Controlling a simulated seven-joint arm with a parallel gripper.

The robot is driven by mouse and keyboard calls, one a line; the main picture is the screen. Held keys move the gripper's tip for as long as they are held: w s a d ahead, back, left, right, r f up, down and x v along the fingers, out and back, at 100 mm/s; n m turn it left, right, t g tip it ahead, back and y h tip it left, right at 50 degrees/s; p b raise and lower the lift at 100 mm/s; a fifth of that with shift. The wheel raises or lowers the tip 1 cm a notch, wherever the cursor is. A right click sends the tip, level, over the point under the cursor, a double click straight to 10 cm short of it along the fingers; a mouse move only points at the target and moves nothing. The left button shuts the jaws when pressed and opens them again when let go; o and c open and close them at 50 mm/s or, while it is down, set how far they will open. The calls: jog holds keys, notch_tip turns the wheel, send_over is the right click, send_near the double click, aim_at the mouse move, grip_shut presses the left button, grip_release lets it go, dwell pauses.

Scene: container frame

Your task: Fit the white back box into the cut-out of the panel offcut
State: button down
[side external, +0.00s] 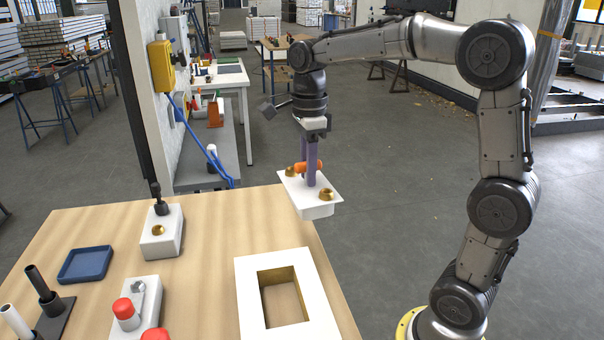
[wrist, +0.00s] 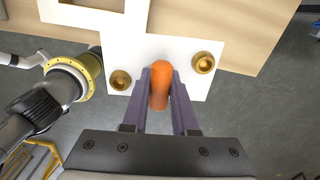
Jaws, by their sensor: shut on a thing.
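The white back box (side external: 318,208) is a shallow white box with a wider top plate, two brass fittings and an orange handle (side external: 311,166). My gripper (side external: 311,176) is shut on the orange handle and holds the box up near the table's right edge, beyond the panel. In the wrist view my gripper (wrist: 160,97) has a purple finger on each side of the orange handle (wrist: 159,88), with the white plate (wrist: 146,50) behind it. The panel offcut (side external: 246,290) is a white slab lying on the table, with a rectangular cut-out showing wood-coloured inner walls. The cut-out is empty.
A white block with a black post (side external: 162,240), a blue tray (side external: 85,264), a grey-white block with a red button (side external: 146,312) and a dark stand with two tubes (side external: 54,318) are on the left of the wooden table (side external: 215,222). The table between them and the panel is clear.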

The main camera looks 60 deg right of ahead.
jog(key=shift+r, duration=1.75)
jog(key=shift+w, duration=0.1)
jog(key=shift+w+f+m, duration=0.1)
jog(key=shift+m, duration=0.4)
jog(key=shift+w+f+m, duration=0.1)
jog(key=shift+f+m, duration=0.25)
jog(key=shift+m, duration=0.05)
jog(key=s+a+f, duration=0.2)
jog(key=a+f, duration=0.3)
jog(key=a, duration=0.3)
jog(key=s+a+f, duration=0.3)
jog(key=a+f, duration=0.3)
jog(key=a, duration=0.3)
jog(key=shift+n, duration=0.3)
jog(key=shift+s+f, duration=0.1)
jog(key=shift+f, duration=0.55)
jog(key=shift+f, duration=0.35)
